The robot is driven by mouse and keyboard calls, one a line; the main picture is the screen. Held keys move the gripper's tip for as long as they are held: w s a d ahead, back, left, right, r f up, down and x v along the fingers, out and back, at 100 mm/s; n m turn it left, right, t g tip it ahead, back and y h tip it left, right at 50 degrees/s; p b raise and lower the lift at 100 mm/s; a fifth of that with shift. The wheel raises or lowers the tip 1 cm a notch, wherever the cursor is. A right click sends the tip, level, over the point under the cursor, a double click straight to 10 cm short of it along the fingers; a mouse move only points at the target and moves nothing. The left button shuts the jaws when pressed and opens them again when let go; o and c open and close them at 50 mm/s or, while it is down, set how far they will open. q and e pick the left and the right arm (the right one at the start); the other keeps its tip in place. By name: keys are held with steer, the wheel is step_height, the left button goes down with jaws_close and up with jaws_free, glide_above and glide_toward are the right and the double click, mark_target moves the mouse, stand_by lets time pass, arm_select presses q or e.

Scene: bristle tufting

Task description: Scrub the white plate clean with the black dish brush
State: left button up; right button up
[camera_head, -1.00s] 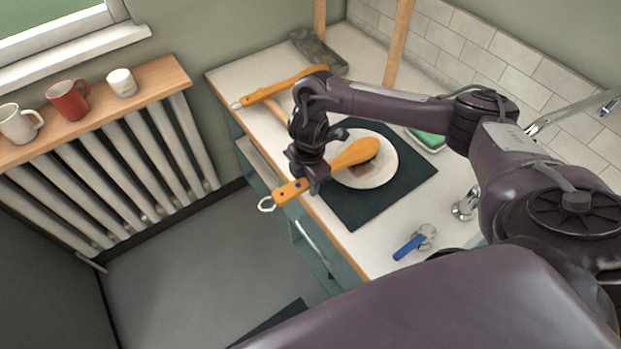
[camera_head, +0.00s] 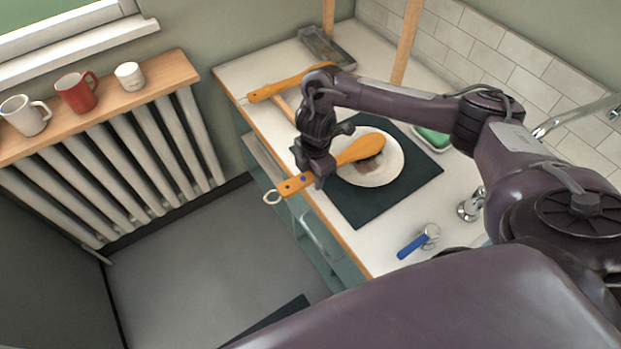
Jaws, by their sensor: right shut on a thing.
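The white plate (camera_head: 392,172) lies on a dark mat (camera_head: 372,207) on the counter, with a brown smear showing on it. A brush with an orange handle and back (camera_head: 364,148) lies over the plate, and dark bristles show under its head. Whether the bristles touch the plate I cannot tell. My right gripper (camera_head: 318,174) is shut on this brush's handle near the counter's front edge. The handle's end, with a pale loop, sticks out past the edge. No all-black brush is in view. My left gripper is not in view.
Another orange-handled tool (camera_head: 285,86) lies at the counter's far left, near a grey tray (camera_head: 326,47). A green sponge in a white dish (camera_head: 432,138) is beside the mat. A blue-handled tool (camera_head: 412,246) lies near the tap. Mugs stand on the shelf (camera_head: 150,80) above the radiator.

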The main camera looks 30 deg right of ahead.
stand_by(0.3)
steer(key=shift+a+p, duration=0.3)
steer(key=shift+a, duration=0.15)
steer(key=shift+s+a, duration=0.1)
steer(key=shift+a, duration=0.55)
steer(key=shift+f, duration=0.1)
steer(key=shift+d, duration=0.15)
steer(key=shift+d, duration=1.05)
steer(key=shift+a, duration=0.1)
